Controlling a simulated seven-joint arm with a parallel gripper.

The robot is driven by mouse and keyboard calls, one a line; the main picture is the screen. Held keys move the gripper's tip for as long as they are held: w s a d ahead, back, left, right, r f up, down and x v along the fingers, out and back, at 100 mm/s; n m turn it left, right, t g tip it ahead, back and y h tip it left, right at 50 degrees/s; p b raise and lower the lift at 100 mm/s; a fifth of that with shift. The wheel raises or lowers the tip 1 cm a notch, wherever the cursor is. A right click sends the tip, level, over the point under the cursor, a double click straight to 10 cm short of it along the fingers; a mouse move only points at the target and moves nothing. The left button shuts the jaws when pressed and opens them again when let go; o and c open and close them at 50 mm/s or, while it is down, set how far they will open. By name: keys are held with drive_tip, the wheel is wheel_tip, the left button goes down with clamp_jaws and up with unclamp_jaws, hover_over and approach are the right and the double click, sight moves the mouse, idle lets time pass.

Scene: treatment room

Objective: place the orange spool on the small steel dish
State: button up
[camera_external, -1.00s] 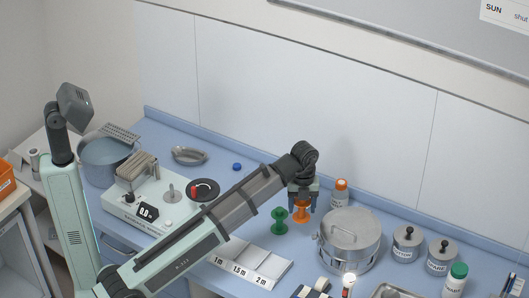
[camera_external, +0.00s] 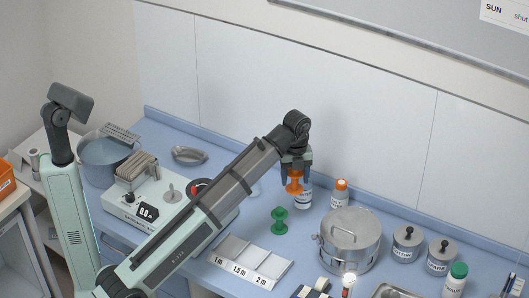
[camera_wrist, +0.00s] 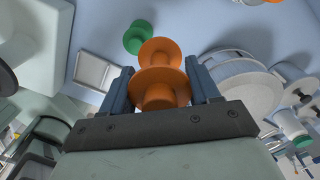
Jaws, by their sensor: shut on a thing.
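My gripper (camera_external: 295,183) is shut on the orange spool (camera_external: 294,187) and holds it upright above the blue counter, in front of a white bottle. In the wrist view the orange spool (camera_wrist: 160,82) sits between the two fingers of my gripper (camera_wrist: 160,85). A small oval steel dish (camera_external: 188,155) lies at the back left of the counter, well to the left of my gripper. It looks empty. I cannot make it out in the wrist view.
A green spool (camera_external: 280,221) stands below my gripper. A steel drum (camera_external: 350,240), a bottle with an orange cap (camera_external: 340,194) and lidded jars (camera_external: 405,245) stand to the right. A white device (camera_external: 150,205) and a blue-grey pot (camera_external: 105,160) are on the left.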

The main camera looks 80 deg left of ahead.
drive_tip(key=s+a+n, duration=0.4)
drive_tip(key=a, duration=0.9)
drive_tip(key=n, duration=1)
hover_over(188, 159)
drive_tip(key=shift+f, duration=7.55)
drive_tip(key=shift+f, duration=0.35)
drive_tip(key=o, duration=1)
drive_tip(key=shift+o, duration=0.2)
